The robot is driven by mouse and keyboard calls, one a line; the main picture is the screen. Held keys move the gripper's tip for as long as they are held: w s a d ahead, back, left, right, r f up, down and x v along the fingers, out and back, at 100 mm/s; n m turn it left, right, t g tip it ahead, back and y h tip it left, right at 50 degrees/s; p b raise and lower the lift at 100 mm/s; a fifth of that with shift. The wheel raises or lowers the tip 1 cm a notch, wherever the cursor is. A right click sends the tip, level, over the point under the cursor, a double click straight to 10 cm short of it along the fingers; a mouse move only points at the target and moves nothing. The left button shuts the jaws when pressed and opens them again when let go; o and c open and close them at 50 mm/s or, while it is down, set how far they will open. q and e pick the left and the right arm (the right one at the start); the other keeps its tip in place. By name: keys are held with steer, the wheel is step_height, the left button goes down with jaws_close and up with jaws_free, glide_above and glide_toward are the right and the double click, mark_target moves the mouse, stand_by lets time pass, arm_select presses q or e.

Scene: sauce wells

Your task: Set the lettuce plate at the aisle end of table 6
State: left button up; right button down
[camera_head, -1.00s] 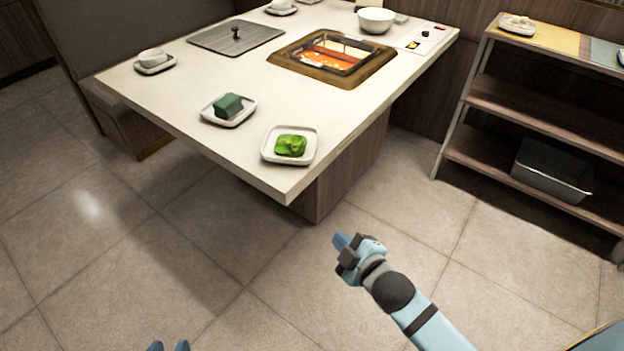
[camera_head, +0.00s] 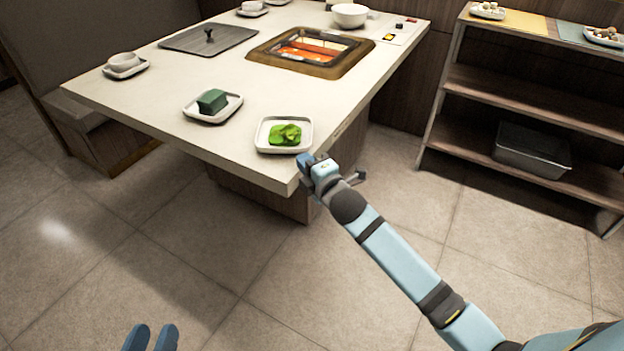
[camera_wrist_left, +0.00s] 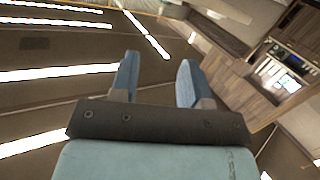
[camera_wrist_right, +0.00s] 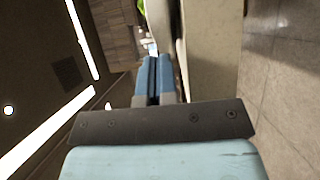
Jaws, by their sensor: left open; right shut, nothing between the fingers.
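The lettuce plate (camera_head: 262,146) is a white square plate with green lettuce (camera_head: 284,135) on it. It sits near the front right corner of the pale table (camera_head: 180,85). My right gripper (camera_head: 304,160) is at that corner, just right of and below the plate in the head view. In the right wrist view its fingers (camera_wrist_right: 158,78) are together with nothing between them. My left gripper (camera_head: 150,338) is low at the bottom edge of the head view, away from the table. Its fingers (camera_wrist_left: 158,80) are apart and empty in the left wrist view.
A plate with a dark green block (camera_head: 212,101) stands left of the lettuce. A shelf (camera_head: 530,80) with a metal bin (camera_head: 532,150) stands right. Floor between is clear.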

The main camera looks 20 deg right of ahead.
steer(key=shift+w+d, duration=0.55)
steer(key=shift+w, duration=0.2)
arm_select(q)
steer(key=shift+w+d+r+t+h, duration=0.1)
steer(key=shift+w+r+t+h, duration=0.1)
steer(key=shift+r, duration=0.3)
steer(key=shift+w+d+r+t+h, duration=0.1)
steer(key=shift+r+t, duration=0.1)
steer(key=shift+r, duration=0.3)
steer(key=shift+s+f, duration=0.1)
steer(key=shift+f, duration=0.05)
